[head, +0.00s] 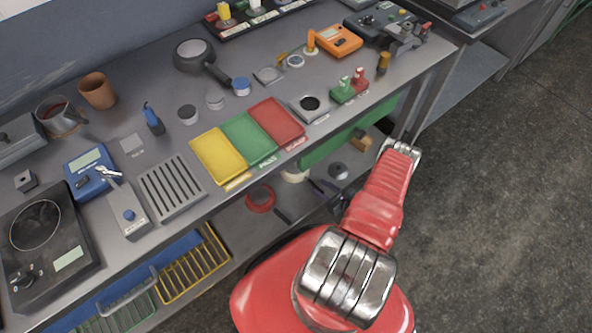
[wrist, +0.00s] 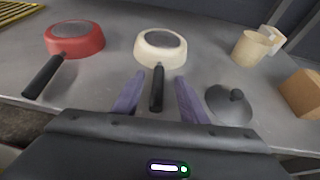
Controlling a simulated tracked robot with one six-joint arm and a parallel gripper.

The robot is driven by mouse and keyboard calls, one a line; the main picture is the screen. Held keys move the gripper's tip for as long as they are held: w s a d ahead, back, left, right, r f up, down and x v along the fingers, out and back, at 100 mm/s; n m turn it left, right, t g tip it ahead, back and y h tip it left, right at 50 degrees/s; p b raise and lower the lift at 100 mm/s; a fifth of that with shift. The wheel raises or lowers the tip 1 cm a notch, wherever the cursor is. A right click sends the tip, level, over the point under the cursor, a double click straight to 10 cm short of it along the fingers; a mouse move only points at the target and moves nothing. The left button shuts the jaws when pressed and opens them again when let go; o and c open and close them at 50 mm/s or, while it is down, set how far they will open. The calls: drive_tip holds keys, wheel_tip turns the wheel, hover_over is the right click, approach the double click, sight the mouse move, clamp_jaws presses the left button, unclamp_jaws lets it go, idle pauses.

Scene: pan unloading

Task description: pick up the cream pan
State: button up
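My gripper (wrist: 158,92) is open, with one purple finger on each side of the handle. I see gaps between the fingers and the handle; whether they are level in height I cannot tell. In the head view a small part of the cream pan (head: 295,176) shows on the lower shelf under the bench edge.
A red pan (wrist: 75,40) with a black handle is to the left. A grey lid (wrist: 230,104) lies close to the right finger. A tan cup (wrist: 251,48), a white cup (wrist: 271,40) and a brown box (wrist: 303,94) are further right. The bench top (head: 330,140) overhangs the shelf.

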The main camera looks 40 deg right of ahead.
sight(312, 183)
drive_tip(key=shift+x, duration=0.8)
drive_tip(key=shift+x, duration=2.6)
drive_tip(key=shift+f, duration=0.2)
drive_tip(key=shift+c, duration=0.4)
clamp_jaws()
